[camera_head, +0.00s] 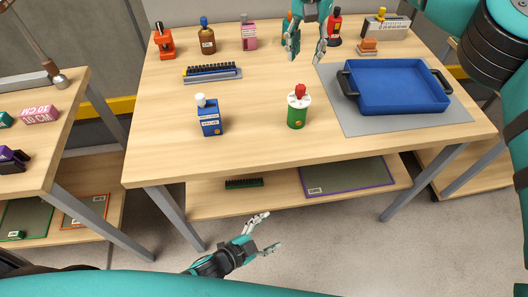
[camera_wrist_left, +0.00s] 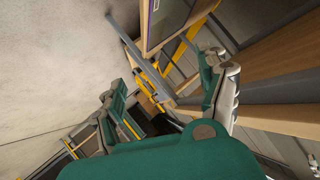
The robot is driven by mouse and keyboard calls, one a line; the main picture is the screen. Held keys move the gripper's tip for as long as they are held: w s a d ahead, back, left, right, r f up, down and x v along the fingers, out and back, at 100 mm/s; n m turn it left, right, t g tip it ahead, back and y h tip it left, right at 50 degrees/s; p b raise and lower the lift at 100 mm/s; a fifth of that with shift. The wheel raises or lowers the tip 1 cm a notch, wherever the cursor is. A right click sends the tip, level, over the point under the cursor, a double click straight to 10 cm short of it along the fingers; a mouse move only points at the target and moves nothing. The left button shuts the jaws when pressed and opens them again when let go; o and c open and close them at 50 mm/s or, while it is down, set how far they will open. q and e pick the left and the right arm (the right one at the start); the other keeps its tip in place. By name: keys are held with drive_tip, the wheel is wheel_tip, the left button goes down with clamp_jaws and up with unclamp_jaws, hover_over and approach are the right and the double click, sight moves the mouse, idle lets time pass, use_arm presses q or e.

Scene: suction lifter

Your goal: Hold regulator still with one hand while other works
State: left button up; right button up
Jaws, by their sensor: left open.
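I cannot tell for sure which item is the regulator. A green cylinder with a white top and red knob (camera_head: 297,108) stands upright near the table's front middle. A blue box with a white knob (camera_head: 210,117) stands to its left. My right gripper (camera_head: 306,58) is open and empty at the back of the table, behind the green cylinder and apart from it. My left gripper (camera_head: 272,232) is open and empty, in front of the table and low, away from both items. Its spread fingers also show in the left wrist view (camera_wrist_left: 172,98).
A blue tray (camera_head: 402,105) with dark handles sits on a grey mat (camera_head: 340,112) at right. A blue-black strip (camera_head: 212,73) lies at left. An orange item (camera_head: 163,42), brown bottle (camera_head: 207,38) and pink bottle (camera_head: 249,33) line the back.

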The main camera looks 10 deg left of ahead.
use_arm(q)
drive_tip(key=w+d+r+m+t+h, duration=0.1)
drive_tip(key=w+d+r+m+h, duration=0.2)
drive_tip(key=r, duration=0.6)
drive_tip(key=w+d+r+m+t+h, duration=0.1)
drive_tip(key=w+d+r+m, duration=0.3)
drive_tip(key=r, duration=0.5)
drive_tip(key=w+d+r+m+t+h, duration=0.1)
drive_tip(key=w+d+r+m+h, duration=0.1)
drive_tip(key=r+m, duration=0.45)
drive_tip(key=m+t+y, duration=0.4)
drive_tip(key=m+y, duration=0.3)
drive_tip(key=m, duration=0.7)
approach(298, 109)
drive_tip(key=s+a+f, duration=0.2)
drive_tip(key=s, duration=0.1)
drive_tip(key=shift+s+a+f, duration=0.15)
drive_tip(key=shift+a+f, duration=0.2)
drive_tip(key=shift+f, duration=0.05)
drive_tip(key=x, duration=1.7)
drive_tip(key=shift+d+f, duration=0.1)
drive_tip(key=shift+f, duration=0.15)
drive_tip(key=shift+s, duration=0.1)
drive_tip(key=c, duration=1.5)
